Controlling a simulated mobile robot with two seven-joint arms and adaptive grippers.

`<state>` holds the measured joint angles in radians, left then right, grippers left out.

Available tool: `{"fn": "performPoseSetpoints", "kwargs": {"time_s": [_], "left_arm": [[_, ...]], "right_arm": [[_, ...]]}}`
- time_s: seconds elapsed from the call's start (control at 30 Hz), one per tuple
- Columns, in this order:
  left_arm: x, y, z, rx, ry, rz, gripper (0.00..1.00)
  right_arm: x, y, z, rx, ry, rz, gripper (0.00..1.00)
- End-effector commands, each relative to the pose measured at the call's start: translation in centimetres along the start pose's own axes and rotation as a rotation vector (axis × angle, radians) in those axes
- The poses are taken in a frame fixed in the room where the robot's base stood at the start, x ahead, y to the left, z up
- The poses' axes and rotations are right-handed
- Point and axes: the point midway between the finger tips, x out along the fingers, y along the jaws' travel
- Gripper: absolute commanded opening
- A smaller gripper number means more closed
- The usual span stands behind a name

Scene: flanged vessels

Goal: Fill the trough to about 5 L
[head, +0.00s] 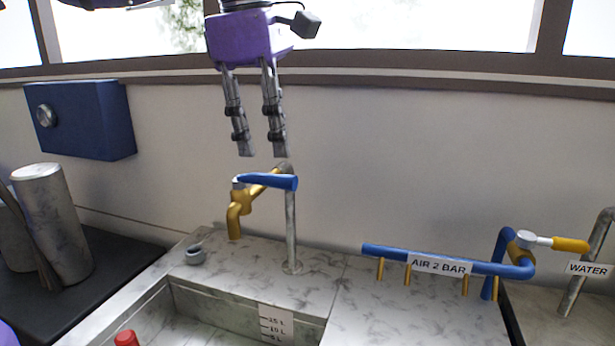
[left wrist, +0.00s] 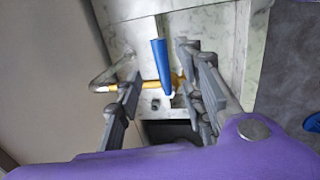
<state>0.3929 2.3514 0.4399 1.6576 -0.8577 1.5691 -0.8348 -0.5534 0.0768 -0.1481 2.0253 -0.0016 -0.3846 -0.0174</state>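The trough's inner wall bears a level scale (head: 276,323) with marks including 25 L and 10 L; no water is clearly visible in the part that shows. My left gripper (head: 263,155) hangs fingers down just above the tap, open and empty. In the left wrist view the blue lever (left wrist: 160,62) shows between the spread fingers (left wrist: 165,110), apparently untouched. My right gripper is not in view.
A blue air pipe (head: 400,255) labelled AIR 2 BAR runs at the right, with a yellow-handled valve (head: 568,244). A pipe labelled WATER (head: 587,268) is at the far right. Metal cylinders (head: 52,220) stand on a black surface at left, below a blue wall box (head: 85,120).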

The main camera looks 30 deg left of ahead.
Motion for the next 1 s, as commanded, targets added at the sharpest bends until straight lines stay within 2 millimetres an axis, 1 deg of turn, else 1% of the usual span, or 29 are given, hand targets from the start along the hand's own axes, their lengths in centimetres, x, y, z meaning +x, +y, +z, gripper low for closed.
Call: {"fn": "performPoseSetpoints", "kwargs": {"time_s": [0.03, 0.1, 0.17, 0.27, 0.4, 0.47, 0.6, 0.73, 0.97, 1.0], "left_arm": [[-0.2, -0.1, 0.2, 0.017, 0.032, 0.008, 0.36], [-0.5, -0.2, 0.2, 0.031, 0.057, 0.015, 0.36], [-0.3, -0.3, 0.2, 0.036, 0.065, 0.016, 0.36], [1.0, -0.3, 0.1, 0.035, 0.064, 0.014, 0.36], [3.3, -0.3, -0.1, 0.035, 0.062, 0.015, 0.36], [4.3, -0.3, -0.1, 0.034, 0.062, 0.015, 0.36], [5.9, -0.2, -0.2, 0.034, 0.061, 0.016, 0.36], [6.6, -0.2, -0.3, 0.034, 0.061, 0.017, 0.36], [6.8, -0.2, -0.3, 0.033, 0.06, 0.018, 0.36], [6.8, -0.2, -0.3, 0.033, 0.06, 0.017, 0.35]], "right_arm": [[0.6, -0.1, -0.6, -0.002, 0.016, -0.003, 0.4], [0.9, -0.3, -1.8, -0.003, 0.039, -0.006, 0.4], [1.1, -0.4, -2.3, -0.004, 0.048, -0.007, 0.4], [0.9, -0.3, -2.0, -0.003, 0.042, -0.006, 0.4], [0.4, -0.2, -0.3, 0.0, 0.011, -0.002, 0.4], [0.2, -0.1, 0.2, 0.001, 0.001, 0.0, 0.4], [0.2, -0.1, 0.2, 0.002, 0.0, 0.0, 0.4], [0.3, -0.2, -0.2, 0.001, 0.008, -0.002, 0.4], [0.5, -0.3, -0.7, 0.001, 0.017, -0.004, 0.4], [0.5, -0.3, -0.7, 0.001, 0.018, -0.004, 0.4]]}}
